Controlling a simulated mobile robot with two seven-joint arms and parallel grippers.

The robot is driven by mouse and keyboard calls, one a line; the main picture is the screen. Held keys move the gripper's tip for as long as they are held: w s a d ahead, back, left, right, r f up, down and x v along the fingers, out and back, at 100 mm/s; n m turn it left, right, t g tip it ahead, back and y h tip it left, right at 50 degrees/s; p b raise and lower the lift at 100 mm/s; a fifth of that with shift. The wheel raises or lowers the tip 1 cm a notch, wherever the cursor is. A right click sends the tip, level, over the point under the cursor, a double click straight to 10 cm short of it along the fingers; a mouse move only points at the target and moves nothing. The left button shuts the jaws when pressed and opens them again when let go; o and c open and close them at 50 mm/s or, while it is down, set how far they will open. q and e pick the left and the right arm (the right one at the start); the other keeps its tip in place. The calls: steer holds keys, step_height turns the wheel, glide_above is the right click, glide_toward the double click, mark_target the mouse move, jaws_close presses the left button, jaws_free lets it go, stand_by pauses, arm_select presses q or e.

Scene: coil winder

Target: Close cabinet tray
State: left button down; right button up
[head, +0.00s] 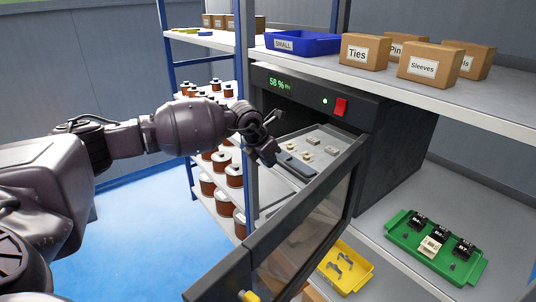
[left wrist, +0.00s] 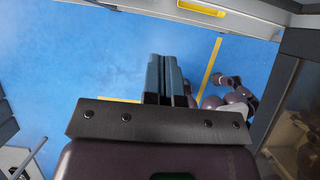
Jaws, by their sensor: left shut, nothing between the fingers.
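The dark cabinet (head: 400,120) stands on the shelf with its glass door (head: 310,225) swung open toward me. A light grey tray (head: 322,137) with a few small parts on it shows at the cabinet's opening and seems to stick out of it. My left gripper (head: 268,152) is at the tray's left side, close to its front. I cannot tell whether it touches the tray. In the left wrist view, my left gripper (left wrist: 165,75) has its fingers together, with nothing between them, above blue floor. My right gripper is not in view.
The open door with its yellow handle (head: 249,296) reaches out in front of the cabinet. A green tray (head: 399,248) and a yellow tray (head: 358,283) lie on the lower shelf. Spools (head: 235,175) stand on the rack behind my left arm. The blue floor at left is clear.

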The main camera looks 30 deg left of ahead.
mark_target(286, 163)
arm_select(q)
steer(key=w+d+f, duration=0.2)
steer(key=w+f, duration=0.2)
steer(key=w, duration=0.2)
steer(key=shift+b, duration=0.45)
